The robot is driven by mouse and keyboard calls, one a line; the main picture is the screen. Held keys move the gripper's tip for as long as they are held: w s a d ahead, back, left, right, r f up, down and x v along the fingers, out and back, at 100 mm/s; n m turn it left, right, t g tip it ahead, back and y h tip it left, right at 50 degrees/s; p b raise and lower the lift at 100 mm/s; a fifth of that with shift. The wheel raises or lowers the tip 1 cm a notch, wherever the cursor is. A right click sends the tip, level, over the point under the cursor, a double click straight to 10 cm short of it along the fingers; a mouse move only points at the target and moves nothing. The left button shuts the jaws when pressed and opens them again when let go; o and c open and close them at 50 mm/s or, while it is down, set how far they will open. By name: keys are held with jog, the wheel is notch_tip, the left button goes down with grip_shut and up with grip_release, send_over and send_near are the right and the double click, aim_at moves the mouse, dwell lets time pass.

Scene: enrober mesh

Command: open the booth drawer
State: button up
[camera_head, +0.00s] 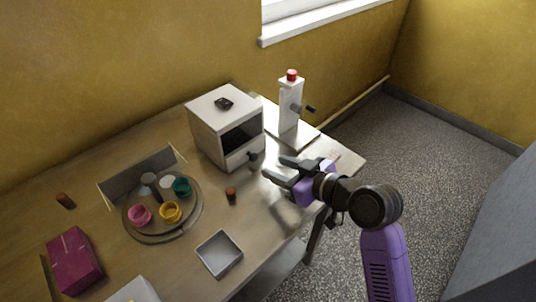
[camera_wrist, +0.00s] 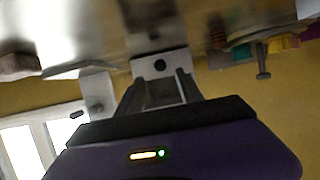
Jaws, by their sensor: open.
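The booth (camera_head: 212,127) is a white box with a dark open front, standing at the back of the wooden table. Its drawer (camera_head: 238,160) is the low front panel under the opening and looks flush with the box. A dark knob (camera_head: 253,155) sticks out of it. My gripper (camera_head: 276,167) is open and empty, just right of the knob, with its fingers pointing toward it and a small gap between. In the wrist view, the white drawer front with its dark knob (camera_wrist: 160,65) appears just beyond and between my open fingertips (camera_wrist: 158,82).
A white stand with a red top (camera_head: 291,95) stands right of the booth, close behind my gripper. A round tray (camera_head: 135,231) with several coloured cups lies to the left. A small brown cylinder (camera_head: 231,194) and a grey square tray (camera_head: 219,253) are in front.

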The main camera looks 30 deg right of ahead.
aim_at(255, 159)
jog(key=x, duration=0.7)
jog(key=shift+w+a, duration=0.1)
jog(key=shift+w, duration=0.1)
grip_shut()
dwell(1.2)
